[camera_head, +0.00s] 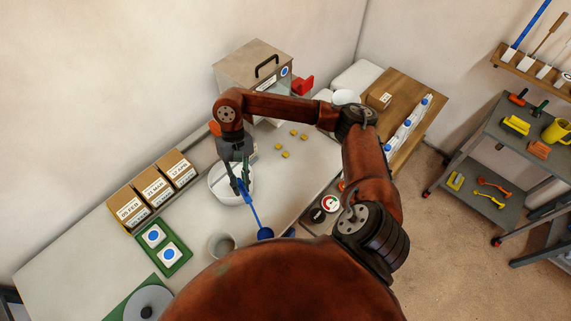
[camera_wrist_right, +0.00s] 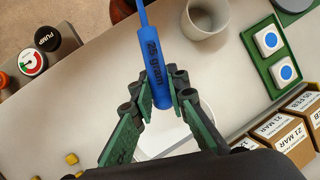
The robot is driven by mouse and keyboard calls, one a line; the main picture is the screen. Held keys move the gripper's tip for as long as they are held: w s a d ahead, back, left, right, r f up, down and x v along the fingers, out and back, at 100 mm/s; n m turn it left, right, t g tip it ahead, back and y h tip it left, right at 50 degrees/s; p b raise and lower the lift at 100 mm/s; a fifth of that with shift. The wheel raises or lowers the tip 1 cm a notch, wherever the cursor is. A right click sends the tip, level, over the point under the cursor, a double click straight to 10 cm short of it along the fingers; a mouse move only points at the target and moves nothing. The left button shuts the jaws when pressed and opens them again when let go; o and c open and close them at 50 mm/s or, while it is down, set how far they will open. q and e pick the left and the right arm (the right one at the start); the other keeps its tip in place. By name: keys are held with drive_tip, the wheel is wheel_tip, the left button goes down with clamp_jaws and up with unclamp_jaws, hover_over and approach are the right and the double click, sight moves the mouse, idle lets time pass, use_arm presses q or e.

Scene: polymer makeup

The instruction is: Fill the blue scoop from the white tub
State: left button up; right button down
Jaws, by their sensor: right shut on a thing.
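My right gripper (camera_head: 240,186) is shut on the handle of the blue scoop (camera_head: 251,211), above the white tub (camera_head: 217,192). The scoop points toward the lower right, and its blue bowl (camera_head: 265,233) shows outside the tub's rim. I cannot tell whether the bowl holds anything. In the right wrist view the fingers (camera_wrist_right: 163,92) close around the blue handle (camera_wrist_right: 155,45), marked "25 gram". The bowl is out of that frame. The white tub (camera_wrist_right: 168,140) is behind the fingers there and partly hidden. My left gripper is not in view.
A grey cup (camera_head: 221,246) stands on the counter below the tub. A green tray (camera_head: 176,258) with two white, blue-dotted items lies to the left, near several labelled boxes (camera_head: 152,186). Several small yellow blocks (camera_head: 285,155) lie behind.

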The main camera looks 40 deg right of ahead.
use_arm(q)
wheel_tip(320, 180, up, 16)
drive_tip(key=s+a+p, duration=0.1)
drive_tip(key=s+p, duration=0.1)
drive_tip(key=p, duration=1.3)
use_arm(e)
drive_tip(key=s+d+r+m+t+h, duration=0.2)
drive_tip(key=s+d+r+m, duration=0.1)
drive_tip(key=m, duration=1.1)
drive_tip(key=s+d+r+m+t+h, duration=0.2)
drive_tip(key=s+d+r+m, duration=0.2)
drive_tip(key=m, duration=1.1)
drive_tip(key=shift+s+d+r+m+h, duration=0.3)
drive_tip(key=shift+s+d+h, duration=0.1)
drive_tip(key=shift+s+d, duration=0.3)
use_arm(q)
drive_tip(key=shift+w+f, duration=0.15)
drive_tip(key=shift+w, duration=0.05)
use_arm(e)
drive_tip(key=shift+w, duration=0.1)
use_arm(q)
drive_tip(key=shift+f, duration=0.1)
